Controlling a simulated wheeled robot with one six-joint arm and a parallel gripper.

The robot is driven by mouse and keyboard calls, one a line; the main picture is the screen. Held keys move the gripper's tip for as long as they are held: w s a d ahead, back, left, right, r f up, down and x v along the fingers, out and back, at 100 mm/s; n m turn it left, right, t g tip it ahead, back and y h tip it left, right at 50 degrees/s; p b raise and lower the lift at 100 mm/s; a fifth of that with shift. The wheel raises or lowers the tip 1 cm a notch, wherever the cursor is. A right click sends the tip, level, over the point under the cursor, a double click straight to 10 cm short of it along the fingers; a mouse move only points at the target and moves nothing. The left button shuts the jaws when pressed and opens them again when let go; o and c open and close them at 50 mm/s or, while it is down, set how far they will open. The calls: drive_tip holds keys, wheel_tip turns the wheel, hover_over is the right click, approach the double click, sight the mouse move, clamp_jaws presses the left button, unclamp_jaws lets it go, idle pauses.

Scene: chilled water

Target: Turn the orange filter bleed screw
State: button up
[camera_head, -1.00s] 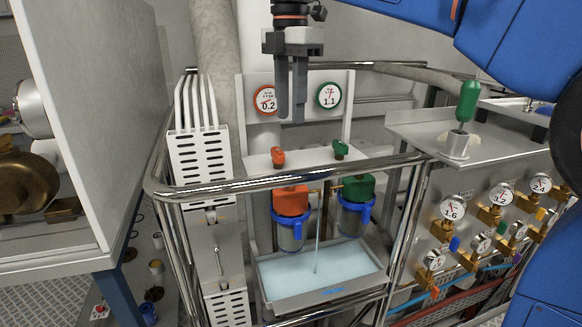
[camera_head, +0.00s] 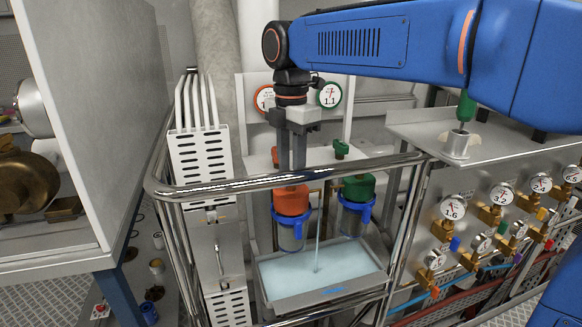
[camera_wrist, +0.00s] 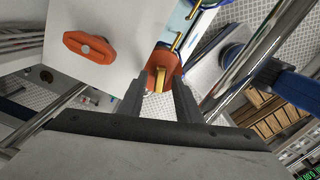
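The orange filter head (camera_head: 291,201) sits on a clear bowl with a blue collar, left of the green filter (camera_head: 357,188). My gripper (camera_head: 292,167) points down just above the orange head. In the wrist view the orange head (camera_wrist: 172,66) lies beyond the fingertips. A brass-coloured part (camera_wrist: 160,78) on it shows in the gap between the fingers; I cannot tell whether it is the bleed screw. My gripper (camera_wrist: 159,88) is open, with a clear gap and nothing gripped. In the head view the fingers hide the top of the orange head.
An orange handle (camera_wrist: 90,48) on the white panel is close to the left finger in the wrist view. A green handle (camera_head: 341,149) is right of my gripper. A chrome rail (camera_head: 300,178) runs in front of the filters. A drip tray (camera_head: 325,297) is below.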

drive_tip(key=shift+c, duration=0.3)
clamp_jaws()
drive_tip(key=shift+m, duration=0.3)
drive_tip(key=m, duration=0.4)
drive_tip(key=shift+m, duration=0.4)
drive_tip(key=m, duration=0.4)
drive_tip(key=shift+m, duration=0.3)
drive_tip(key=m, duration=1.1)
drive_tip(key=shift+m, duration=0.4)
